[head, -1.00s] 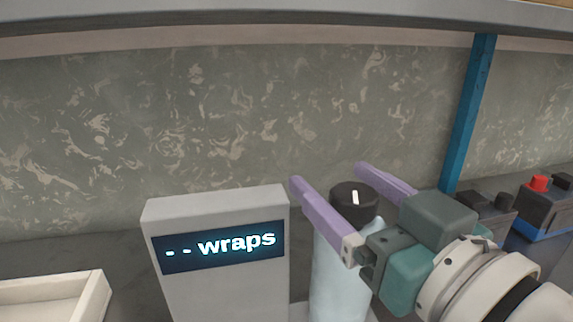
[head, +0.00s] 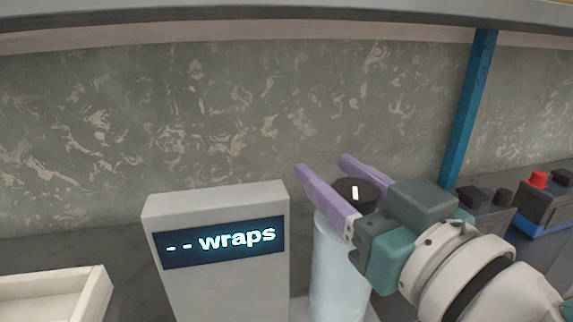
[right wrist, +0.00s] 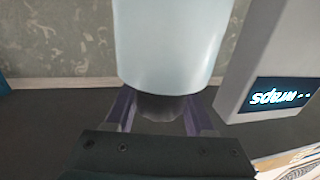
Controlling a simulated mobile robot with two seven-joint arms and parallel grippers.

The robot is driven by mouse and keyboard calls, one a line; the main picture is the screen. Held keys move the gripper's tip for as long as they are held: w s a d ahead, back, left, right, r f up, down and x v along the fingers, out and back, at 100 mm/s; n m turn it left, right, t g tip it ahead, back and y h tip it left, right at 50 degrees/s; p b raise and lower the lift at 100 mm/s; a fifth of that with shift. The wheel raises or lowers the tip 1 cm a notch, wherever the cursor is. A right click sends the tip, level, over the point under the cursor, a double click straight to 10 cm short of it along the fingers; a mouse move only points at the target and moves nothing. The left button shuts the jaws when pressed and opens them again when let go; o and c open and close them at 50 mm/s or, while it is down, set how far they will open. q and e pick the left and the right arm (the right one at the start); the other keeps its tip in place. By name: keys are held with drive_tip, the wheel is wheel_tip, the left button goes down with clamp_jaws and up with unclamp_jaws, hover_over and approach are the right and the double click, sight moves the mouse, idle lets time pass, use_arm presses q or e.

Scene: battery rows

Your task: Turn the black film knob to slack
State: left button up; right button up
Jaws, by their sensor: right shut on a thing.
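The black film knob (head: 354,192) sits on top of a pale blue film roll (head: 338,268). A white mark on its top points roughly away from me. My right gripper (head: 322,168) is shut on the knob, with one purple finger on each side of it. In the right wrist view the knob (right wrist: 164,106) shows dark between the two fingers, against the end of the film roll (right wrist: 170,45). My left gripper is not in view.
A grey box with a display reading "- - wraps" (head: 222,243) stands just left of the roll. A white tray (head: 98,297) is at the lower left. A blue post (head: 468,110) and batteries (head: 545,205) are at the right.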

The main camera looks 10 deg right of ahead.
sight(376, 201)
clamp_jaws()
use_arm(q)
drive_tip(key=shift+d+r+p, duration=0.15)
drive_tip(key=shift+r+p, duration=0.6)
use_arm(e)
drive_tip(key=n+y, duration=0.1)
drive_tip(key=n+g+y, duration=0.1)
drive_tip(key=y, duration=0.2)
drive_tip(key=shift+s+a+r+n+g, duration=0.1)
drive_tip(key=shift+a+n+g, duration=0.2)
drive_tip(key=shift+n, duration=0.1)
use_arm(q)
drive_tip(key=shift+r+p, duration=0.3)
use_arm(e)
drive_tip(key=shift+s+a+n+g+y, duration=0.15)
drive_tip(key=shift+n+g+y, duration=0.3)
drive_tip(key=shift+y, duration=0.25)
drive_tip(key=shift+s+a+n+g+y, duration=0.15)
drive_tip(key=shift+n+g+y, duration=0.2)
drive_tip(key=shift+n+y, duration=0.3)
drive_tip(key=shift+w, duration=0.1)
drive_tip(key=o, duration=1)
unclamp_jaws()
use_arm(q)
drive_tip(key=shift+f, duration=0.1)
use_arm(e)
drive_tip(key=v, duration=1)
